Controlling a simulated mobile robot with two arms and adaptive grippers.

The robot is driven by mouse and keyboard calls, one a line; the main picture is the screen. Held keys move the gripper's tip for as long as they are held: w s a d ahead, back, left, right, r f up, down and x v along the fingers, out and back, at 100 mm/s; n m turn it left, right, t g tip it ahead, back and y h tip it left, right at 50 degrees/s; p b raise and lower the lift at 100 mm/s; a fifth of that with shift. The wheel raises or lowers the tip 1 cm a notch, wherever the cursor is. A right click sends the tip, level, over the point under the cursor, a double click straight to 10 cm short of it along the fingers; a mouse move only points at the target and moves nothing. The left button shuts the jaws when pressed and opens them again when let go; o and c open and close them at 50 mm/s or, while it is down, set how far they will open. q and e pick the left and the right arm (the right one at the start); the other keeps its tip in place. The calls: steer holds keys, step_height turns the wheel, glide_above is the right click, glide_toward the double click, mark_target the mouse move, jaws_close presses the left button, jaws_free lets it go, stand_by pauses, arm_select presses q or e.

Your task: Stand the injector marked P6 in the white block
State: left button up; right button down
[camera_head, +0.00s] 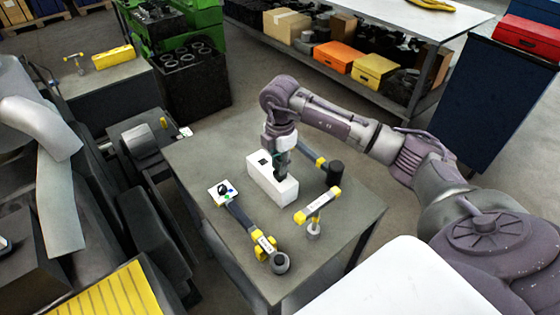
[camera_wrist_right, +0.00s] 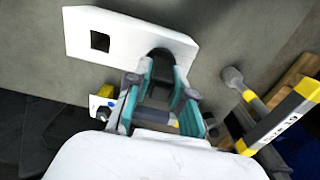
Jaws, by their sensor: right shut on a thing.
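The white block (camera_head: 259,181) stands on the grey table, with a dark square opening near its far end. In the right wrist view the block (camera_wrist_right: 125,35) lies just beyond my fingers. My right gripper (camera_head: 282,166) is over the block's near end, pointing down, its teal fingers (camera_wrist_right: 160,100) shut on a mostly hidden thing, apparently an injector. A dark part (camera_head: 280,182) shows below the fingers at the block's top; how deep it sits I cannot tell. No P6 mark is readable. My left gripper is not in view.
A yellow-ended labelled bar on a stand (camera_head: 317,206) is right of the block. The table's right front corner is clear.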

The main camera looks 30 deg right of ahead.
steer(key=shift+f, duration=0.45)
steer(key=c, duration=0.9)
jaws_free()
step_height(320, 180, up, 12)
steer(key=shift+r, duration=0.1)
steer(key=shift+s, duration=0.1)
